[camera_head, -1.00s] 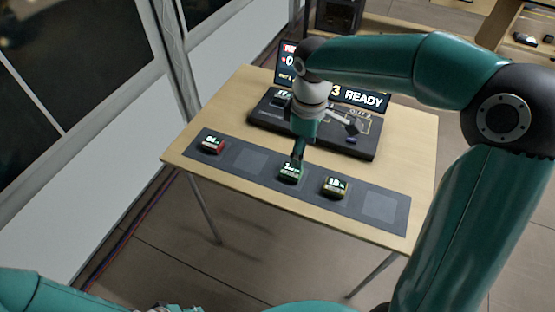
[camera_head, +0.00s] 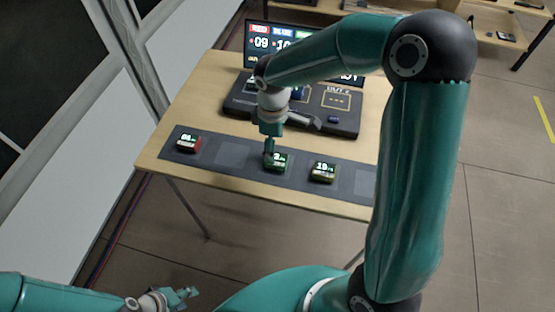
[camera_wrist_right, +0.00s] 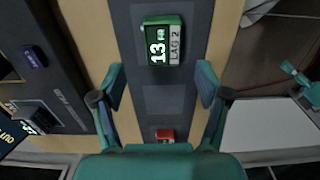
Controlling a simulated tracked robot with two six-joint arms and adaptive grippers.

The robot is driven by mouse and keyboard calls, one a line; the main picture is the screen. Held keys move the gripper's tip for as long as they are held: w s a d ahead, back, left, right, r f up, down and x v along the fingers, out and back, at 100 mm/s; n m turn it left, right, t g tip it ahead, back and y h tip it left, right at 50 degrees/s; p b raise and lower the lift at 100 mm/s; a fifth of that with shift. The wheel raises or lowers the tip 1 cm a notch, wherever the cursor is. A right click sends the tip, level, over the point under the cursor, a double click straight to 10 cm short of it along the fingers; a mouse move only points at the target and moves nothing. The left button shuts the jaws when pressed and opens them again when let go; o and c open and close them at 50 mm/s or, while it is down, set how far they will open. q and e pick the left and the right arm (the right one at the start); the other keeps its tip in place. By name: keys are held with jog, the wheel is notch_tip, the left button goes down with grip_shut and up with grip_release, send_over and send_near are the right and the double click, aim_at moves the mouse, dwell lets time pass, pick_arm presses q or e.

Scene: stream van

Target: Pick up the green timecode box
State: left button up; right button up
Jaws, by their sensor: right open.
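The green timecode box (camera_head: 278,163) lies on a dark mat on the table, with lit digits on top. In the right wrist view the green box (camera_wrist_right: 163,40) shows upright beyond my fingertips, with a pale "LAG 2" label. My right gripper (camera_head: 269,157) points down at the box in the head view, partly covering it. In its wrist view the right gripper (camera_wrist_right: 160,82) is open, its fingers spread wide with nothing between them. My left gripper (camera_head: 180,296) is low at the left, away from the table; its finger gap is too small to judge.
A red box (camera_head: 187,142) and a yellowish box (camera_head: 323,172) sit on the same mat (camera_head: 230,153), either side of the green one. A black console (camera_head: 345,118) and a lit screen stand behind. Paler empty patches mark the mat.

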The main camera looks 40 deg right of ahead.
aim_at(277, 162)
jog(key=shift+w+a+f+p, duration=0.1)
jog(key=shift+a+f+p, duration=0.1)
jog(key=shift+f, duration=1.35)
jog(key=shift+w+a+f+p, duration=0.1)
jog(key=shift+a+f, duration=0.05)
jog(key=shift+f, duration=1.35)
jog(key=c, duration=1.3)
